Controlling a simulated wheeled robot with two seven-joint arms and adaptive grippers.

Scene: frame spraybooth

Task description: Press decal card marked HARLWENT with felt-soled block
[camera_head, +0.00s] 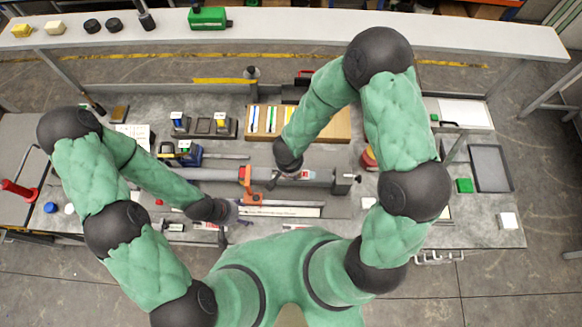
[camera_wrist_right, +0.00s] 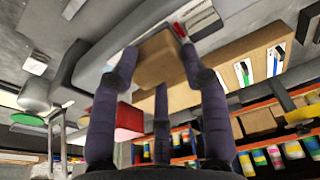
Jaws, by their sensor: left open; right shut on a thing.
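My right gripper (camera_wrist_right: 160,75) is shut on a tan block (camera_wrist_right: 157,58) in the right wrist view. The block's underside is not clear there. In the head view this gripper (camera_head: 290,172) is mostly hidden by my own forearm, over the long grey tube (camera_head: 215,174). A small white and red patch (camera_head: 305,174) shows on the tube beside it; I cannot read any marking on it. My left gripper (camera_head: 232,213) is open and low over the bench, left of a long pale strip with dark print (camera_head: 280,212). I cannot read HARLWENT anywhere.
An orange clamp (camera_head: 245,175) sits on the tube. Behind it a tan tray (camera_head: 335,124) holds coloured strips. Free bench shows at the right front.

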